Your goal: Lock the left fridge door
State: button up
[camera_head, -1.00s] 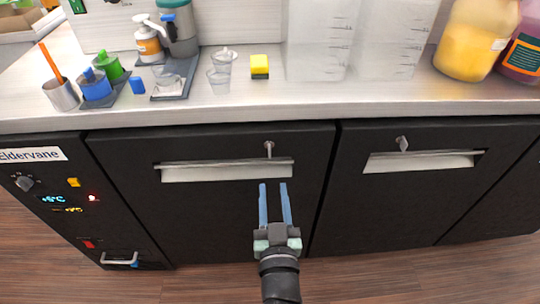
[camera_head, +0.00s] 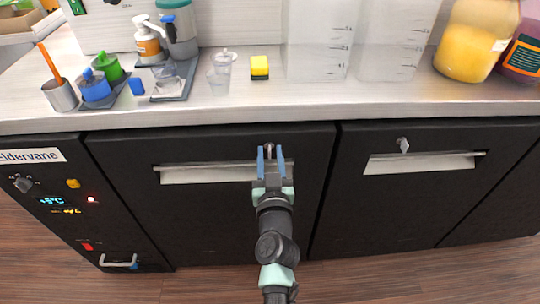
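The left fridge door (camera_head: 125,190) is black and shut, with a wide pale recessed handle (camera_head: 200,174). A small metal key or lock knob (camera_head: 269,146) sits above the right part of that handle. My gripper (camera_head: 270,153) is in front of it, with its two blue fingers apart, one on each side of the knob. I cannot tell whether the fingers touch it. The gripper body hides the right part of the handle.
The right fridge door (camera_head: 420,205) is shut, with its own lock key (camera_head: 403,145). A control panel (camera_head: 70,205) is at the left. The counter (camera_head: 330,104) above holds cups, bottles, clear containers and a yellow sponge (camera_head: 259,67).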

grip_shut()
jog(key=shift+m, duration=0.4)
jog(key=m, duration=1.7)
jog(key=shift+d+f, duration=0.15)
dwell(0.5)
